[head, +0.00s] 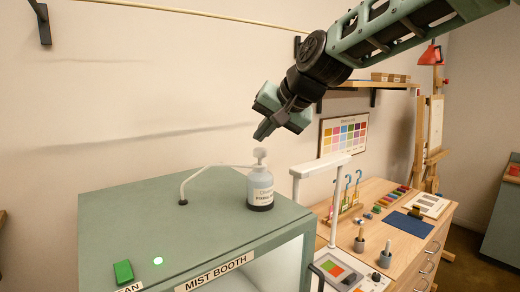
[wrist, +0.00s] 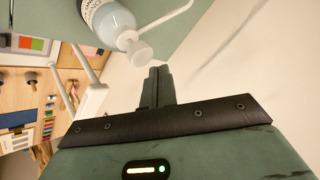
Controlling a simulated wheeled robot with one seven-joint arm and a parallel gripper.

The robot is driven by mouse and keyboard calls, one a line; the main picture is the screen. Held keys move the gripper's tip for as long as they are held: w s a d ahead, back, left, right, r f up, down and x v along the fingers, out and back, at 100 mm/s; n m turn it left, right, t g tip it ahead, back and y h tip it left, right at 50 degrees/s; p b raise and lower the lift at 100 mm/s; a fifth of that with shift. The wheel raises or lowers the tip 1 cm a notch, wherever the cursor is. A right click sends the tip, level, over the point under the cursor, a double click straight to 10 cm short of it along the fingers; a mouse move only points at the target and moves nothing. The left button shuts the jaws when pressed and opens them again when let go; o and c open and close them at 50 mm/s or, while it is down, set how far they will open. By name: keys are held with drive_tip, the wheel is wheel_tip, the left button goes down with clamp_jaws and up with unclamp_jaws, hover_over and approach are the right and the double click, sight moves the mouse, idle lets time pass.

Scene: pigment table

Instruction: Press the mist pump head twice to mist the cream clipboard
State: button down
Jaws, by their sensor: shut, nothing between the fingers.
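A pale blue bottle (head: 260,190) with a dark base stands upright on top of the mist booth (head: 112,216). Its white mist pump head (head: 260,154) is on top, with a thin white tube running left to the booth top. My gripper (head: 262,134) is shut and empty, pointing down just above the pump head, with a small gap seeming to show. In the wrist view, the shut fingers (wrist: 158,74) are close beside the pump head (wrist: 139,53); contact cannot be told. I cannot make out the cream clipboard; little of the booth's lit interior shows.
A green switch (head: 123,272) and a lit green lamp (head: 158,261) are on the booth top's front. A white lamp frame (head: 328,164) stands to the right, by a wooden desk (head: 392,219) with pigments and brushes. The booth top around the bottle is mostly clear.

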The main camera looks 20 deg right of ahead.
sight(263, 150)
drive_tip(key=shift+f, duration=0.1)
drive_tip(key=shift+f+b, duration=0.35)
drive_tip(key=shift+b, duration=0.15)
drive_tip(key=shift+f+b, duration=0.8)
drive_tip(key=shift+f, duration=0.1)
idle(1.0)
drive_tip(key=shift+r, duration=0.1)
drive_tip(key=shift+r+p, duration=1)
drive_tip(key=shift+r, duration=0.2)
wheel_tip(263, 150, up, 5)
drive_tip(key=p, duration=0.4)
idle(0.5)
